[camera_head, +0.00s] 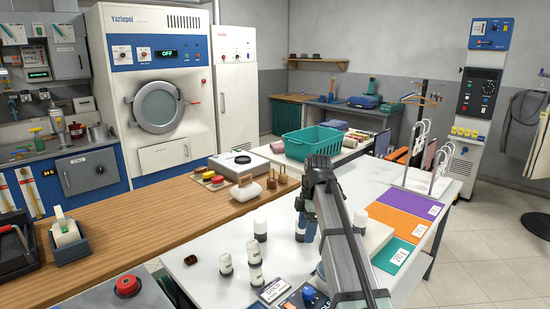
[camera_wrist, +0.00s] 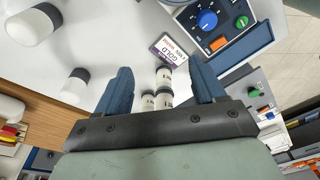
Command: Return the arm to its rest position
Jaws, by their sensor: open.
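My arm reaches in from the bottom right of the head view, and my gripper (camera_head: 305,236) hangs over the white worktable (camera_head: 210,287). In the wrist view my gripper (camera_wrist: 163,82) has its two blue fingers spread wide apart. White labelled cylinders (camera_wrist: 163,76) show in the gap between them, but neither finger is seen touching them. In the head view several white cylinders, one at the front left (camera_head: 226,263), stand upright on the table left of my gripper. My arm hides part of the table behind it.
A small control box (camera_head: 305,299) and a "GOLD" card (camera_head: 273,290) lie at the table's front. Purple, orange and green mats (camera_head: 393,252) and a white rack (camera_head: 419,160) are at the right. A wooden counter (camera_head: 150,215) runs along the left. A teal basket (camera_head: 312,140) stands behind.

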